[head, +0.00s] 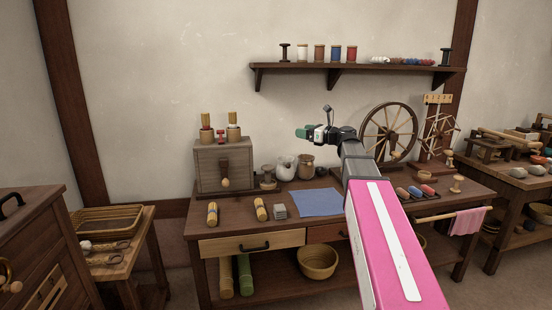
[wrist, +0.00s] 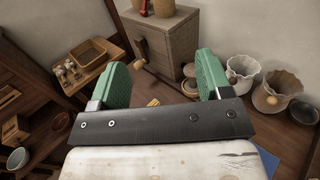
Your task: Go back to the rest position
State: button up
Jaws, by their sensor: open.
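My gripper (head: 305,133) is raised in the air above the back of the middle table (head: 185,220), in front of the wall. Its two green fingers (wrist: 162,82) are wide apart in the wrist view, with nothing between them. My pink arm reaches up to it from the lower right of the head view. Part of the table behind the arm is hidden.
A shelf (head: 365,67) and spinning wheel (head: 403,126) are nearby. The air around the gripper looks clear.

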jog(key=s+d+f+n+g+h, duration=0.1)
jog(key=s+f+n+g+h, duration=0.4)
jog(key=f, duration=1)
jog(key=s+d+f+n+g+h, duration=0.1)
jog(key=s+f+n+h, duration=0.2)
jog(key=s+f+n, duration=0.85)
jog(key=s+d+f+n+g+h, duration=0.2)
jog(key=s+f, duration=0.4)
jog(key=f, duration=0.3)
jog(key=s+d+f+n+g+h, duration=0.2)
jog(key=s+d+f+n+h, duration=0.2)
jog(key=f, duration=0.6)
jog(key=s+n+h, duration=0.1)
jog(key=s+n, duration=0.1)
jog(key=s, duration=0.1)
jog(key=shift+d+f, duration=0.2)
jog(key=shift+d, duration=0.2)
